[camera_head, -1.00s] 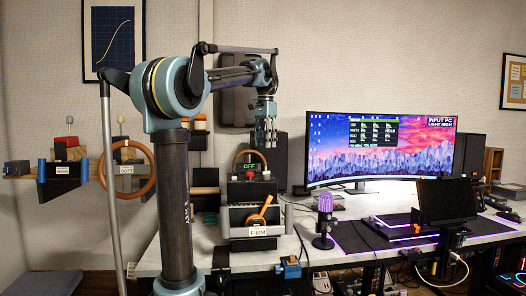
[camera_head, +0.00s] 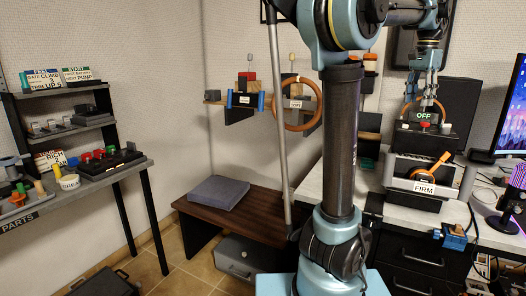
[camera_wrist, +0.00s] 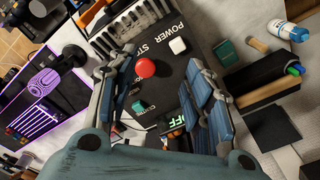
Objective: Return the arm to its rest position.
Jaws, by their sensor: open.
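My gripper (camera_head: 428,97) hangs at the upper right in the head view, pointing down just above the black box with the green "OFF" display (camera_head: 424,115). My arm is raised and bent over toward that box. In the wrist view my gripper (camera_wrist: 160,115) has its blue fingers spread apart with nothing held between them. Between and beyond the fingers are the box's black top (camera_wrist: 160,62), a red button (camera_wrist: 145,67) and a white button (camera_wrist: 178,46). The "OFF" display is partly hidden by a finger in the wrist view.
A box labelled FIRM with an orange lever (camera_head: 430,168) stands below the gripper. A monitor (camera_head: 512,115) and purple microphone (camera_head: 511,205) are at right.

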